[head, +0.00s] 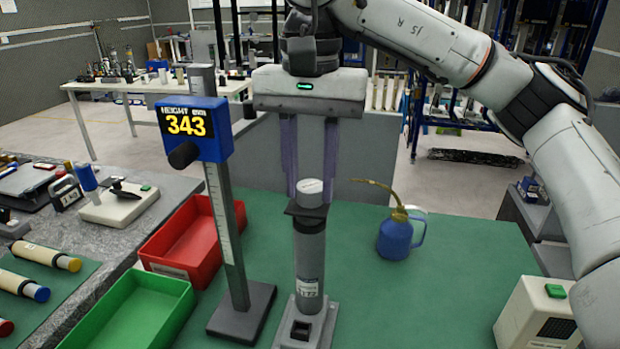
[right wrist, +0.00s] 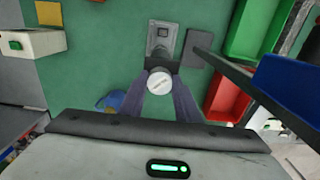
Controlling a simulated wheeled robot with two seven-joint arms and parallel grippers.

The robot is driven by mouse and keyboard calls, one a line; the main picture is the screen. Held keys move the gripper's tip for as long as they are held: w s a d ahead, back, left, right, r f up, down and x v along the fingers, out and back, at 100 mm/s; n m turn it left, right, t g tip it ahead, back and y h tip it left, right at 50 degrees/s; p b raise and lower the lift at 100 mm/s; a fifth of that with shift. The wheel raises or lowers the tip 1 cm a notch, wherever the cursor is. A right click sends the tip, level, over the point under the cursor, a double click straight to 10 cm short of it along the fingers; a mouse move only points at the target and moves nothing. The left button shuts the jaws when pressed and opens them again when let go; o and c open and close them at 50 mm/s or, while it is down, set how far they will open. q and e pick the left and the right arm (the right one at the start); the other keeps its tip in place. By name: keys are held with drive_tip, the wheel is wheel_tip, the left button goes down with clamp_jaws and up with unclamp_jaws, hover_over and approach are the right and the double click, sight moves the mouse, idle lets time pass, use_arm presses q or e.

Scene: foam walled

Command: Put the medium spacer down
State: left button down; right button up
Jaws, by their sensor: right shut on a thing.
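The medium spacer seems to be the short grey cylinder with a pale, lettered top (head: 311,193). It is upright, directly above a dark collar (head: 307,216) on a tall grey cylinder (head: 310,262) that stands on a grey base (head: 300,332). I cannot tell whether the spacer rests on the collar or is just above it. My right gripper (head: 310,188) points down, its two purple-grey fingers shut on the spacer from both sides. In the right wrist view the spacer's round top (right wrist: 160,81) shows between the fingertips. My left gripper is not in view.
A height gauge (head: 194,128) reading 343 stands close left of the stack. A red bin (head: 185,243) and green bin (head: 130,315) are further left. A blue oil can (head: 395,238) stands right, a cream box (head: 535,315) front right. The green mat between them is clear.

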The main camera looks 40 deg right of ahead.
drive_tip(key=shift+f, duration=0.2)
drive_tip(key=o, duration=1.1)
drive_tip(key=shift+c, duration=0.2)
drive_tip(key=shift+r, duration=0.1)
wheel_tip(320, 180, up, 7)
drive_tip(key=shift+r+p, duration=0.1)
drive_tip(key=shift+p, duration=1.05)
drive_tip(key=shift+r+b, duration=0.3)
drive_tip(key=shift+r, duration=0.1)
wheel_tip(320, 180, up, 4)
hover_over(309, 186)
drive_tip(key=shift+r, duration=0.1)
